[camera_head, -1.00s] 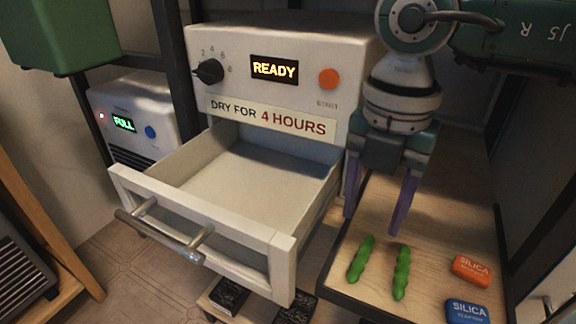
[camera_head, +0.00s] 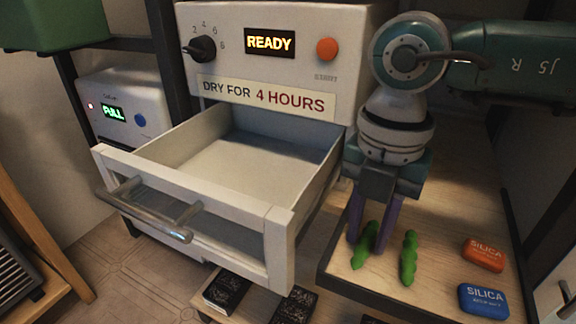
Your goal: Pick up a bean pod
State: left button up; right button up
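Two green bean pods lie on the wooden shelf top at the right: a left pod (camera_head: 364,247) and a right pod (camera_head: 409,258). My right gripper (camera_head: 367,243) points down at the left pod, one purple finger on each side of it. The fingers stand apart, with the pod in the narrow gap between them. I cannot see clear contact on both sides. The right pod lies free, just right of the fingers. My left gripper is not in view.
An orange silica packet (camera_head: 485,255) and a blue silica packet (camera_head: 483,301) lie right of the pods. The dryer (camera_head: 282,50) reads READY, and its empty drawer (camera_head: 190,206) stands open to the left of the gripper. Dark boxes (camera_head: 228,291) lie below.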

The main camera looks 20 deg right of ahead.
grip_shut()
